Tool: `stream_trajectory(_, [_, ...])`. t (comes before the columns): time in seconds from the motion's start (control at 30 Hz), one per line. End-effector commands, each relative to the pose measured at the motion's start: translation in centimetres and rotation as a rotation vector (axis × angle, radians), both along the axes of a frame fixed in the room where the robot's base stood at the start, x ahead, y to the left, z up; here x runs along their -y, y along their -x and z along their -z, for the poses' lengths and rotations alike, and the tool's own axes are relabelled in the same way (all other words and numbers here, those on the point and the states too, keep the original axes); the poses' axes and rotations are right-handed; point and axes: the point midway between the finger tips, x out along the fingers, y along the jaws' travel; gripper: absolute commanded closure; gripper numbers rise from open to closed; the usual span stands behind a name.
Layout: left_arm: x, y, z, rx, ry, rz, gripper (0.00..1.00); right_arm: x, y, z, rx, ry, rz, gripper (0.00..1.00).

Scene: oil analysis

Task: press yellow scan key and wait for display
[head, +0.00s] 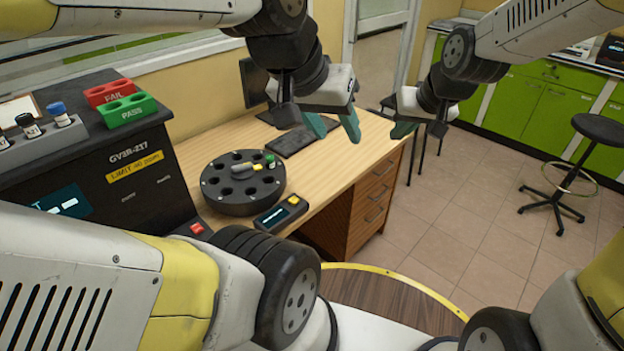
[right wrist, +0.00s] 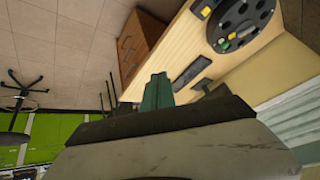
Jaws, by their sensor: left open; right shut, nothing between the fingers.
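A small dark scanner (head: 281,213) lies on the wooden desk in front of the black carousel (head: 242,204). Its yellow key (head: 294,200) is at its right end, and its display (head: 272,217) is dark with small, unreadable marks. My left gripper (head: 333,128) is open and empty, above the desk behind and right of the scanner. My right gripper (head: 403,130) is shut and empty, past the desk's right edge, well away from the key. Its green fingers (right wrist: 157,92) show together in the right wrist view.
The carousel holds a green-capped vial (head: 270,161) and a grey-and-yellow piece on top. A keyboard (head: 297,138) lies behind it. A black analyser (head: 130,160) with red FAIL (head: 108,91) and green PASS (head: 129,110) racks stands left. A stool (head: 598,130) is at right.

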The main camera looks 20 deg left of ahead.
Motion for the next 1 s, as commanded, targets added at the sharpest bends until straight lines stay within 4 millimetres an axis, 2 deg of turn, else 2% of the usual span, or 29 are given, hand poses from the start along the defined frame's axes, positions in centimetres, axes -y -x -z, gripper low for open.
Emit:
stream_trajectory(0.03, [0.0, 0.0, 0.0, 0.000, 0.000, 0.000, 0.53, -2.7, -0.7, 2.1, -0.021, -0.019, -0.037, 1.00])
stream_trajectory(0.13, [0.0, 0.0, 0.0, 0.000, 0.000, 0.000, 0.53, -8.0, -1.8, 5.4, -0.038, -0.076, -0.097, 1.00])
stream_trajectory(0.3, [0.0, 0.0, 0.0, 0.000, 0.000, 0.000, 0.53, -16.5, -1.9, 11.1, -0.082, -0.192, -0.170, 1.00])
stream_trajectory(0.4, [0.0, 0.0, 0.0, 0.000, 0.000, 0.000, 0.53, -20.4, -1.3, 13.8, -0.108, -0.256, -0.190, 1.00])
stream_trajectory(0.5, [0.0, 0.0, 0.0, 0.000, 0.000, 0.000, 0.53, -23.2, -0.6, 15.7, -0.128, -0.306, -0.198, 1.00])
stream_trajectory(0.6, [0.0, 0.0, 0.0, 0.000, 0.000, 0.000, 0.53, -24.8, -0.1, 16.8, -0.141, -0.337, -0.201, 1.00])
stream_trajectory(0.7, [0.0, 0.0, 0.0, 0.000, 0.000, 0.000, 0.53, -25.6, 0.0, 17.2, -0.145, -0.352, -0.201, 1.00])
stream_trajectory(1.0, [0.0, 0.0, 0.0, 0.000, 0.000, 0.000, 0.53, -25.6, 0.1, 17.2, -0.145, -0.353, -0.200, 1.00])
